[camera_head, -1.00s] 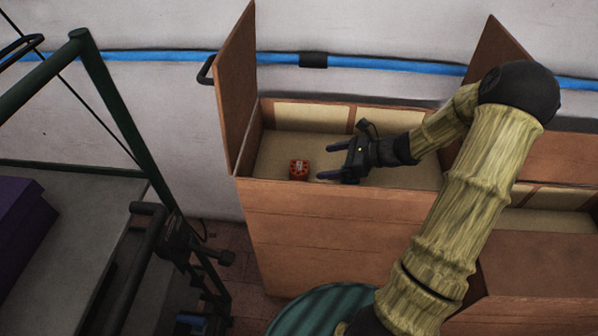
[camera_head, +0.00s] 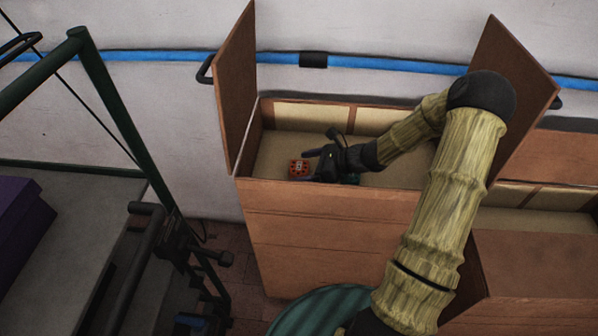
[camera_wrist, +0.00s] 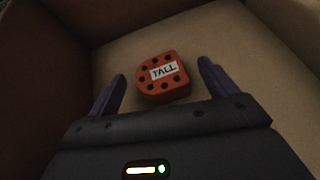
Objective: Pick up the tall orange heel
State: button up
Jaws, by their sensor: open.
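The tall orange heel (camera_head: 298,168) lies on the floor of the open wooden box (camera_head: 345,198), towards its left end. In the wrist view the orange heel (camera_wrist: 163,78) shows dark round holes and a white label reading "TALL". My gripper (camera_head: 309,166) is open inside the box, just right of the heel in the head view. In the wrist view its two dark fingers point towards the heel, one to each side, with gaps between. The heel is not held. Its right edge is close to the fingertips in the head view.
Raised wooden lid panels (camera_head: 236,88) stand at the left and right of the box. A small teal patch (camera_head: 352,179) shows beside my gripper, partly hidden. A dark green metal frame (camera_head: 120,115) stands at the left. Box floor around the heel is clear.

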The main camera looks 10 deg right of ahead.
aim_at(304, 169)
jog(key=shift+w+a+f, duration=0.1)
jog(key=shift+a+f, duration=0.05)
jog(key=shift+a, duration=0.1)
dwell(0.3)
jog(key=c, duration=1.1)
jog(key=shift+c, duration=0.2)
jog(key=shift+r, duration=0.2)
notch_tip(304, 169, up, 10)
jog(key=p, duration=0.1)
jog(key=shift+f, duration=0.15)
